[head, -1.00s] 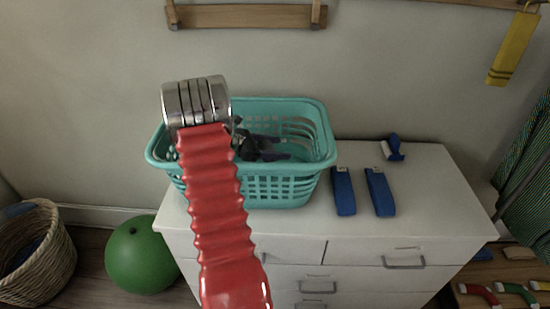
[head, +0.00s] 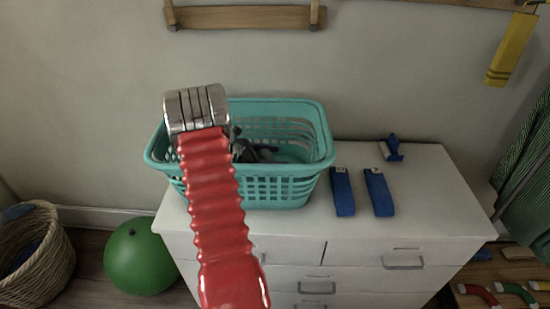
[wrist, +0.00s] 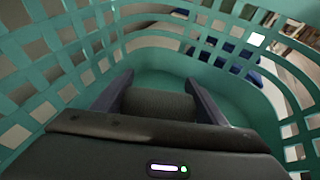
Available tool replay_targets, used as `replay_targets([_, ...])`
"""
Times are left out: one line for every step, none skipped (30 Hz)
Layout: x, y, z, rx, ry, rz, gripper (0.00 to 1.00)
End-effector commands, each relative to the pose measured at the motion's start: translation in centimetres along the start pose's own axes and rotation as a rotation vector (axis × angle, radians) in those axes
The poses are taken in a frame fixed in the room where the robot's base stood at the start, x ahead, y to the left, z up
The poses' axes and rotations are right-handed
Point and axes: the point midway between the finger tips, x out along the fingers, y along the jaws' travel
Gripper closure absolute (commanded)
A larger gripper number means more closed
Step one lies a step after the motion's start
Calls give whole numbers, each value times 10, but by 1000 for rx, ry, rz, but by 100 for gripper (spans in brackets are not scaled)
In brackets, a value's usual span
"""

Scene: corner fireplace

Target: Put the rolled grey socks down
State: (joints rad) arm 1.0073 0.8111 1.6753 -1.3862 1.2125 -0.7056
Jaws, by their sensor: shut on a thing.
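The rolled grey socks (wrist: 158,104) show in the wrist view as a dark grey roll between my two fingers. My gripper (wrist: 160,92) is shut on them, one finger at each side. It is inside the teal basket (wrist: 255,98), and the basket's floor shows just beyond the socks. I cannot tell whether the socks touch the floor. In the head view the teal basket (head: 290,181) stands on the white dresser, and my red arm hides its left part. My gripper shows there as a dark shape (head: 255,152) inside the basket.
The white dresser (head: 430,215) carries two blue bars (head: 343,192) (head: 379,192) and a small blue object (head: 391,149) right of the basket. A green ball (head: 140,258) and a wicker basket (head: 40,262) stand on the floor at left. A wooden rail (head: 245,17) is on the wall.

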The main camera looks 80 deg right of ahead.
Motion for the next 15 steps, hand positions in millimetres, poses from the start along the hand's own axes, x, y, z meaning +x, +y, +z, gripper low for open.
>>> replay_targets([1,0,-1,-1,0,0,56])
replay_targets([1,0,-2,-1,0,0,56])
replay_targets([1,0,-3,-1,0,0,56])
replay_targets([2,0,-3,-1,0,-1,56])
replay_targets([2,0,-4,-1,0,0,56])
replay_targets([2,0,-5,-1,0,0,56])
replay_targets([2,0,-5,0,0,-1,56])
replay_targets([3,0,-6,0,0,-1,56])
replay_targets([3,0,-6,0,0,-1,56])
replay_targets([3,0,-7,0,0,-1,56])
replay_targets([3,0,-8,0,0,0,56])
replay_targets([4,0,-8,0,0,-1,56])
replay_targets([4,0,-9,1,0,-1,56])
replay_targets([4,0,-10,1,0,-1,56])
replay_targets([4,0,-10,1,0,-1,56])
